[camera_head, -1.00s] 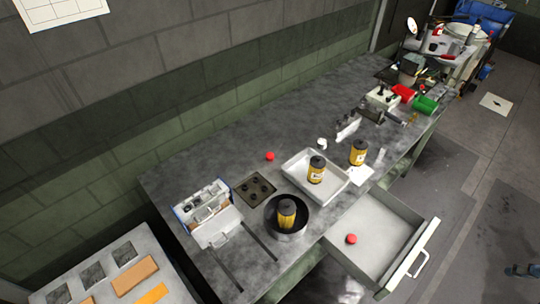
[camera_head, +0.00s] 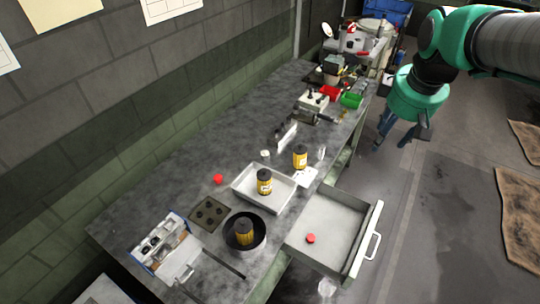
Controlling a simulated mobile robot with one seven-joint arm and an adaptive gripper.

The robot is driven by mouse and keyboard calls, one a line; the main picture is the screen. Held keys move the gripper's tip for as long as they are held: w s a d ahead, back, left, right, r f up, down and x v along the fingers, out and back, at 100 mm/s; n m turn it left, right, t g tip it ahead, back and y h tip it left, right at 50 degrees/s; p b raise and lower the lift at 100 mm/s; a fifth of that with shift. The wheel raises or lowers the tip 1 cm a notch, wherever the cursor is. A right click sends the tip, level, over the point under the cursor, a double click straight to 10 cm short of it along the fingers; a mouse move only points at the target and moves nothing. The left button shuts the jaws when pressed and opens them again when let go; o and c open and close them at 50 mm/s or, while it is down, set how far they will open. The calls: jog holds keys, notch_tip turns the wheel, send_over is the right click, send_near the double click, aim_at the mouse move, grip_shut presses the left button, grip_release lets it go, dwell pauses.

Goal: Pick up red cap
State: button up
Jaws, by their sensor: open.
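One red cap (camera_head: 218,179) lies on the grey workbench, left of the white tray. Another red cap (camera_head: 310,238) lies inside the open drawer, near its middle. My gripper (camera_head: 393,143) hangs from my green arm at the upper right, beyond the bench's right edge and over the floor. It is open, with nothing seen between its fingers. It is apart from both caps, farther back than the drawer.
The white tray (camera_head: 281,200) holds a yellow bottle (camera_head: 264,182). A second yellow bottle (camera_head: 300,157) stands behind it, and a third (camera_head: 243,232) stands in a dark round pan (camera_head: 260,238). The drawer (camera_head: 346,214) sticks out from the bench. Tools and bins crowd the bench's far end.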

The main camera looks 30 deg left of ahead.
jog(key=w+a+f+n+g+p, duration=0.1)
jog(key=w+a+f+n, duration=0.15)
jog(key=a, duration=0.55)
jog(key=w+a+f+n+p, duration=0.1)
jog(key=w+a+n, duration=0.2)
jog(key=a, duration=0.4)
jog(key=n+g+h+p, duration=0.15)
jog(key=n+p, duration=0.55)
jog(key=n, duration=0.7)
send_over(218, 177)
notch_tip(218, 177, down, 27)
jog(key=shift+a+g, duration=0.1)
jog(key=shift+g, duration=0.15)
jog(key=shift+f, duration=4.3)
